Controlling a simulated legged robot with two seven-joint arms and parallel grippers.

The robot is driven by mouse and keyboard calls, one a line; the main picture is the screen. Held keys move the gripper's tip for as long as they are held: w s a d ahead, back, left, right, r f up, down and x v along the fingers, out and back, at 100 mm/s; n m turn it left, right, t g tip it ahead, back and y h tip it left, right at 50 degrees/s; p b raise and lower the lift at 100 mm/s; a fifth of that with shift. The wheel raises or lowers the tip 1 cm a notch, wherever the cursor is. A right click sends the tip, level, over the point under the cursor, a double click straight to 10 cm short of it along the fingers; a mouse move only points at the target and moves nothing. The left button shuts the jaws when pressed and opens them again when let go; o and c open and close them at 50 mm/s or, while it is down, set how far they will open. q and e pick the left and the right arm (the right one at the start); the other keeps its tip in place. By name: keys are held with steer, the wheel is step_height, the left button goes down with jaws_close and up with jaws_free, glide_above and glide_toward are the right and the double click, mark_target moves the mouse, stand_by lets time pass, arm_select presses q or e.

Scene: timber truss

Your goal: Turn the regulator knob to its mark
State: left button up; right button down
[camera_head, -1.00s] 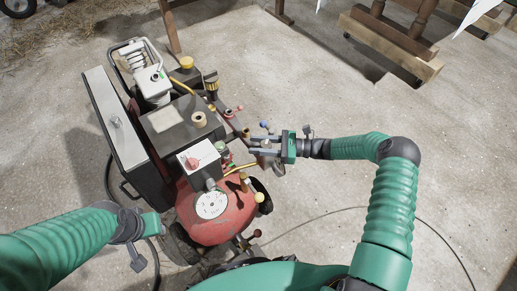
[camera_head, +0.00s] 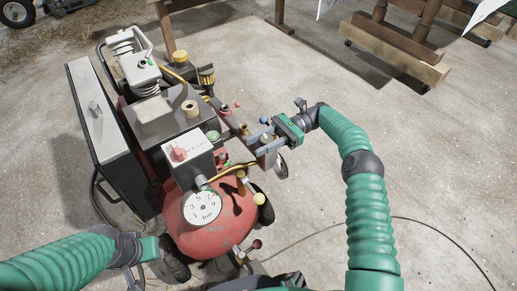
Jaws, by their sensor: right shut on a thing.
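The red compressor (camera_head: 232,222) stands at the centre left with a white pressure gauge (camera_head: 202,207) on its tank. My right gripper (camera_head: 258,146) reaches in from the right, its fingers closed around a small part on the compressor's near right side, which I take to be the regulator knob. The fingers mostly hide this part, and I cannot make out its mark. A small blue knob (camera_head: 264,120) shows just above the fingers. My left gripper (camera_head: 146,262) is at the lower left, beside the compressor and apart from it; its fingers are too unclear to tell their opening.
A grey box with a red knob (camera_head: 178,154) sits above the gauge. A long black case (camera_head: 118,140) stands along the left. Timber on a wooden stand (camera_head: 395,45) is at the upper right. A dark cable (camera_head: 425,222) crosses the otherwise clear floor at right.

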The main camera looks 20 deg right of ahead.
steer(key=shift+r, duration=0.1)
stand_by(0.3)
steer(key=c, duration=0.9)
jaws_free()
steer(key=shift+c, duration=0.2)
step_height(320, 180, up, 5)
steer(key=p, duration=0.5)
steer(key=s+a+p, duration=0.1)
steer(key=s+p, duration=0.2)
steer(key=s, duration=0.1)
steer(key=s+a+p, duration=0.1)
steer(key=s+p, duration=0.2)
steer(key=s, duration=0.2)
steer(key=s+a+p, duration=0.1)
steer(key=s+p, duration=0.2)
steer(key=s, duration=0.2)
steer(key=shift+s+a, duration=0.2)
steer(key=shift+a, duration=0.2)
steer(key=shift+s+a, duration=0.15)
steer(key=shift+s, duration=0.3)
